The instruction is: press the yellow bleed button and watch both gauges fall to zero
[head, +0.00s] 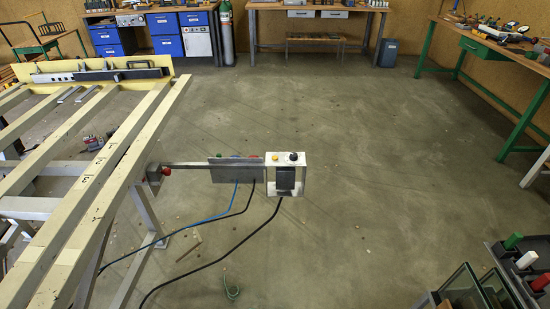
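A small yellow button (275,157) sits on the top left of a white control box (300,180), which stands out on an arm from the tilting frame. I take it to be the bleed button; whether it is pressed is too small to tell. A black knob (293,157) is beside it on the right, and a dark block (286,180) is on the box's front. I can make out no gauge face or needle. Neither of my grippers is in view.
The cream slatted frame (110,160) fills the left side. A grey plate (236,171) joins the box, with blue and black hoses (235,238) hanging to the floor. A dark rack (508,268) stands at lower right. The middle floor is open; workbenches line the walls.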

